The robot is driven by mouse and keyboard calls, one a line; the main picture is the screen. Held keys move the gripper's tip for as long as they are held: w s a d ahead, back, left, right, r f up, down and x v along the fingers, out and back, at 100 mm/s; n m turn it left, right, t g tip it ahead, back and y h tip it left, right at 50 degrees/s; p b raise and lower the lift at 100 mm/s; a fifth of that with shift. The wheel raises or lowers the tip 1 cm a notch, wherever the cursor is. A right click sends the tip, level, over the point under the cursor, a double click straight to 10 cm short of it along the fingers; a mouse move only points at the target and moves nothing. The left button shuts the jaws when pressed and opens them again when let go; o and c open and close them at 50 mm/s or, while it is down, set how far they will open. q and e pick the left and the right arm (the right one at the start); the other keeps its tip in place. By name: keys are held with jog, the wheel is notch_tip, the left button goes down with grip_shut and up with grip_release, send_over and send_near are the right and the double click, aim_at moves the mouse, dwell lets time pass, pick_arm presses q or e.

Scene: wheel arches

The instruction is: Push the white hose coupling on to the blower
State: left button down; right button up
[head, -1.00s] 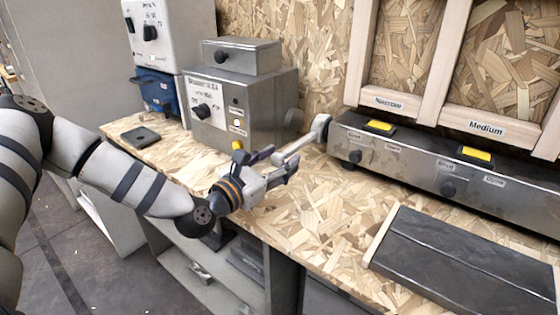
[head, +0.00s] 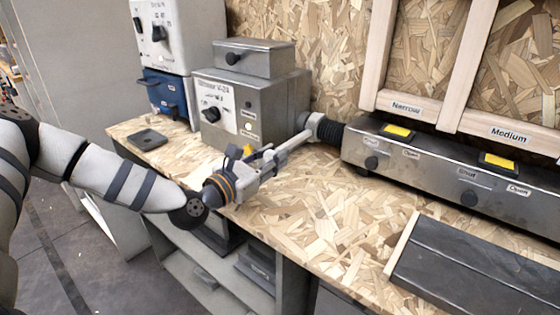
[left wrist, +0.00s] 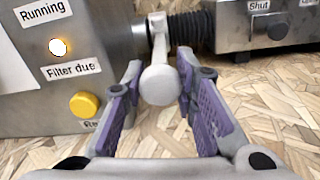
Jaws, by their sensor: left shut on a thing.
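The white hose coupling (head: 303,122) is a pale ring with a bar handle; in the left wrist view its upper part (left wrist: 157,24) shows behind the handle's round knob (left wrist: 160,86). My left gripper (head: 272,158) is shut on the handle, its purple-padded fingers (left wrist: 160,66) on either side of it. The blower (head: 272,98) is a grey metal box with lights and a yellow button. Its round outlet (left wrist: 122,35) faces the coupling, which stands at its end; whether it is seated cannot be told. My right gripper is out of view.
A black corrugated hose (head: 328,130) runs from the coupling to the long grey duct box (head: 440,170) on the right. A dark slab (head: 470,265) lies on the front right of the chipboard bench (head: 320,215). A blue-and-white unit (head: 165,95) stands left of the blower.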

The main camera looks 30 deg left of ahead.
pick_arm(q)
jog(key=shift+a+f, duration=0.1)
jog(key=shift+a, duration=0.25)
jog(key=c, duration=1.2)
grip_release()
jog(key=shift+c, duration=0.2)
jog(key=shift+d, duration=0.1)
